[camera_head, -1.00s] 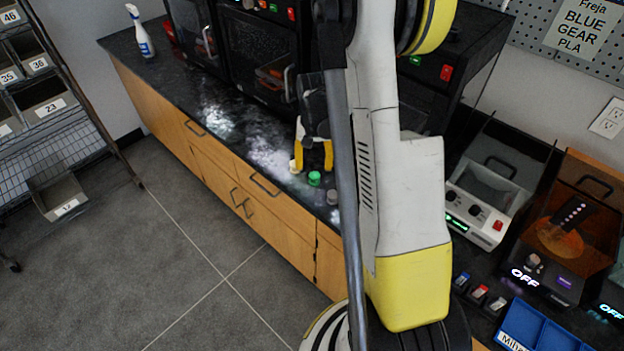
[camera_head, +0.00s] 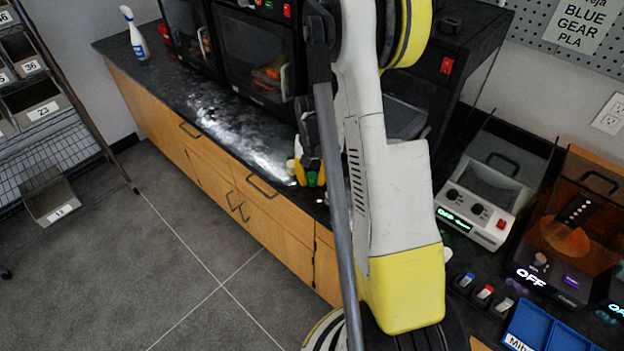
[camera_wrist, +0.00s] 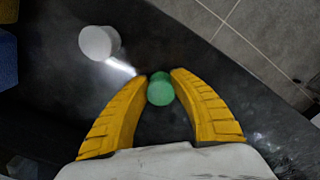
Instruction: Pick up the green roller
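The green roller (camera_wrist: 160,91) stands on the dark countertop. In the wrist view it lies between the tips of my gripper (camera_wrist: 160,80), whose two yellow fingers are spread apart on either side of it. A thin dark gap seems to show beside the roller, so the fingers do not clearly touch it. In the head view my gripper (camera_head: 310,175) is low over the counter's front edge, and a small bit of the green roller (camera_head: 311,179) shows between the fingers. The arm hides part of this area.
A white round object (camera_wrist: 98,43) stands to the left of the roller in the wrist view. The black countertop (camera_head: 215,110) runs along the wall, with dark box-shaped machines (camera_head: 255,60) behind. A spray bottle (camera_head: 136,35) stands at the far end.

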